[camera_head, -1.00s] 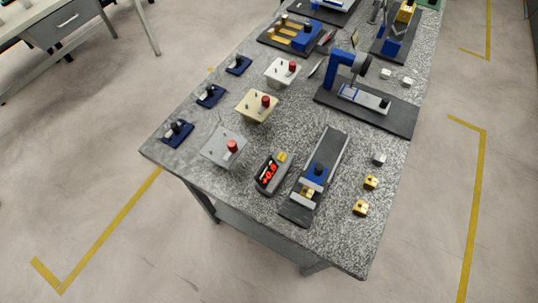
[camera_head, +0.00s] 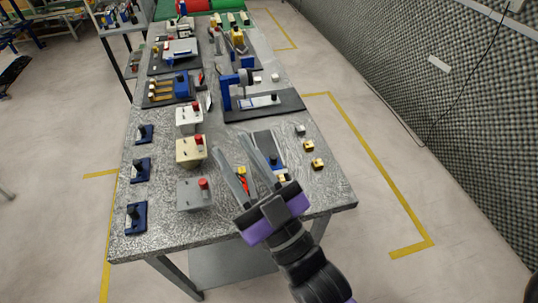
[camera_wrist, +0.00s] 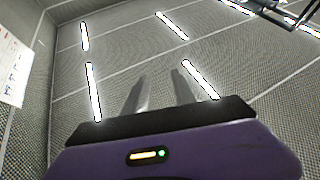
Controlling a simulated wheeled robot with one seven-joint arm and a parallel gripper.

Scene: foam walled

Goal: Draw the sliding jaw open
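The slide gauge (camera_head: 265,138) lies at the near end of the speckled table, a dark rail partly hidden behind my gripper. Its blue sliding jaw (camera_head: 276,160) shows just right of my fingers, and a small yellow piece shows below it. The digital readout with red digits (camera_head: 245,184) shows only in part between my fingers. My gripper (camera_head: 235,145) is in front of and above the gauge in the head view, fingers apart and empty. In the wrist view my gripper (camera_wrist: 158,77) points towards the ceiling and walls, and no table object shows there.
Blue holders (camera_head: 137,217) line the left edge. Yellow blocks (camera_head: 318,164) lie right of the gauge. A blue-framed device (camera_head: 262,103) stands behind. Open floor lies right.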

